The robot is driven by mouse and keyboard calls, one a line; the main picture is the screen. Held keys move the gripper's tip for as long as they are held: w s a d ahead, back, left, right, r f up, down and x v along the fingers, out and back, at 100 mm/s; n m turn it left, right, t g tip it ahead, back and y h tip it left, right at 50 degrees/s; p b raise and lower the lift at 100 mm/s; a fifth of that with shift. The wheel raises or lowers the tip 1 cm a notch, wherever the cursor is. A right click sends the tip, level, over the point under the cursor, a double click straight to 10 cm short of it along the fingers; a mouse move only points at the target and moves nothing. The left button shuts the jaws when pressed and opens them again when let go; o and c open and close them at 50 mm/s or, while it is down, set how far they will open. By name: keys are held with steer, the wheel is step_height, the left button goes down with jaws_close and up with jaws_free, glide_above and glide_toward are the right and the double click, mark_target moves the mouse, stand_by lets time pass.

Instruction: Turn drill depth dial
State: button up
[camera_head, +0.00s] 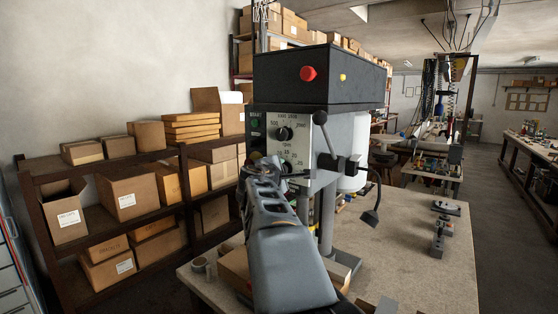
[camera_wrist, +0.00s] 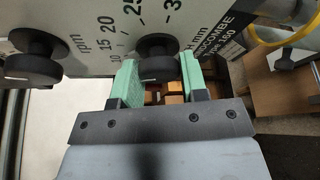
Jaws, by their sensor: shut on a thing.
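The black depth dial (camera_wrist: 158,55) is on the drill's pale front panel, with a scale in mm around it. My gripper (camera_wrist: 158,76) is shut on this dial, with a green pad on each side of the knob. In the head view my gripper (camera_head: 267,168) reaches up to the lower part of the panel and hides the dial. The drill press (camera_head: 320,80) has a dark top housing and stands on the workbench (camera_head: 410,265).
A feed lever (camera_head: 323,125) and a lamp (camera_head: 370,217) stick out at the right. Shelves of boxes (camera_head: 150,150) stand behind left.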

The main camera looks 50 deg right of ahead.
steer(key=shift+n+g+p, duration=0.3)
steer(key=shift+n+p, duration=0.3)
steer(key=shift+p, duration=0.15)
steer(key=o, duration=0.9)
steer(key=b+v, duration=0.1)
steer(key=v, duration=0.6)
steer(key=b+v, duration=0.2)
steer(key=v, duration=0.5)
steer(key=shift+d+r, duration=0.1)
steer(key=shift+r, duration=0.1)
